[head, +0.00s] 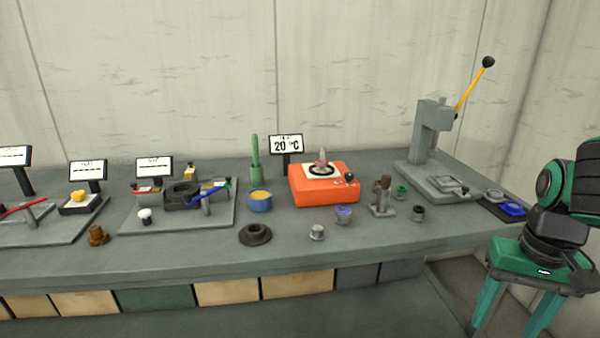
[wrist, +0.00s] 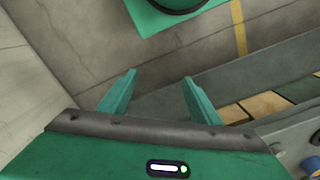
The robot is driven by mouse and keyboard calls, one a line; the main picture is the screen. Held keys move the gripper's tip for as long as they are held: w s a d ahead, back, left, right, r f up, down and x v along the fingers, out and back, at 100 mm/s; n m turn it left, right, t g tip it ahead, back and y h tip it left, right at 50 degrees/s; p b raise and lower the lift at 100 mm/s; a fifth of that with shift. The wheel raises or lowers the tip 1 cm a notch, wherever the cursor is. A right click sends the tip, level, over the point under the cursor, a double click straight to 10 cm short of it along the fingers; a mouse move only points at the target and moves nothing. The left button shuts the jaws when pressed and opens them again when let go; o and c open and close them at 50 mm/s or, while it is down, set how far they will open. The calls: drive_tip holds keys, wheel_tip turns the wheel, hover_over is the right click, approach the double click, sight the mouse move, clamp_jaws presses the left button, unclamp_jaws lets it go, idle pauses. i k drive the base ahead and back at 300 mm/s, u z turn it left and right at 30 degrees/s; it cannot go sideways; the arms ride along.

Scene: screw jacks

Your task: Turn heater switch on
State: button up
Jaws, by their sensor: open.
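The heater (head: 312,190) is an orange box on the bench, with a white top plate, a dark ring and a small pinkish cone-shaped item on it. A small dark knob (head: 349,178), which looks like its switch, sits at the box's right side; its setting is too small to read. A display (head: 286,145) behind the heater reads 20 °C. My gripper (head: 503,329) is at the lower right, off the bench's right end, well apart from the heater and pointing down. In the wrist view my gripper (wrist: 159,77) is open and empty above the floor. The heater is not visible there.
A grey press (head: 432,130) with a yellow lever stands on the bench between my arm's side and the heater. Small cups, a holder (head: 382,198) and a blue pot (head: 260,201) surround the heater. Bench front-edge space is mostly clear.

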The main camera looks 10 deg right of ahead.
sight(349, 176)
drive_tip(key=k, duration=0.65)
drive_tip(key=u, duration=0.6)
drive_tip(key=i, duration=1.7)
drive_tip(key=z, duration=0.65)
